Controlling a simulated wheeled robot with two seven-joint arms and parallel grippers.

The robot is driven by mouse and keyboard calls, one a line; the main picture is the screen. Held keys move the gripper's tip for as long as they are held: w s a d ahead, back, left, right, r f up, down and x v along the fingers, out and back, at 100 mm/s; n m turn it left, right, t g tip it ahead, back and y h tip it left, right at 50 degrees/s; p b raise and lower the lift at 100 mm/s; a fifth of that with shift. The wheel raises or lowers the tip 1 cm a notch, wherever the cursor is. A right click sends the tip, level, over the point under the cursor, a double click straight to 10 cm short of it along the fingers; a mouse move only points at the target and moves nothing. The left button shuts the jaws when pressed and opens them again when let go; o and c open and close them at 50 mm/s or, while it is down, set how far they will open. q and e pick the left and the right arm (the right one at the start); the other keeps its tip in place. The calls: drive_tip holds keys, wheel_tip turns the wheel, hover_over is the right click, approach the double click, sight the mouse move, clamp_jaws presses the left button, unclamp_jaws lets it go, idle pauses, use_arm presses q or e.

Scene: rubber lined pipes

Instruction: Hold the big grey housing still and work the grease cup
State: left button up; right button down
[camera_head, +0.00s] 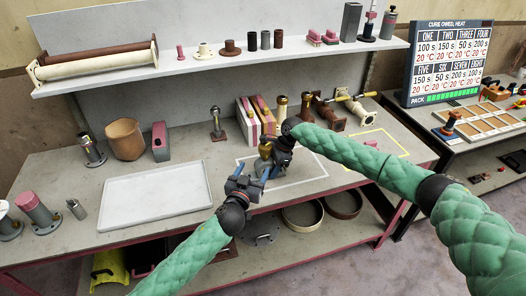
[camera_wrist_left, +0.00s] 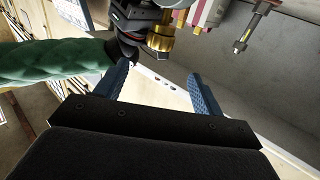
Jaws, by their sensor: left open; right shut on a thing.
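My left gripper (camera_head: 256,170) is open, its two blue fingers apart with nothing seen between them. Its open fingers also show in the left wrist view (camera_wrist_left: 159,72). My right gripper (camera_head: 272,156) is just beyond it, over the white-outlined area of the bench, and is shut on a brass part (camera_head: 264,147), which looks like the grease cup. The brass part (camera_wrist_left: 163,37) also shows beyond my left fingers in the left wrist view. I cannot make out the big grey housing for sure; the grippers cover that spot.
A white tray (camera_head: 157,195) lies left on the bench. Pink-and-cream blocks (camera_head: 247,120), brass-topped posts and brown pipe fittings (camera_head: 330,113) stand behind the grippers. A yellow-outlined area (camera_head: 385,146) lies to the right, partly behind my right arm. A shelf (camera_head: 215,62) runs above.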

sight(262, 151)
use_arm(q)
drive_tip(key=x, duration=1)
drive_tip(key=shift+w+d, duration=0.2)
drive_tip(key=shift+w, duration=0.15)
drive_tip(key=c, duration=1)
drive_tip(key=shift+a+h, duration=0.1)
drive_tip(key=shift+h, duration=0.2)
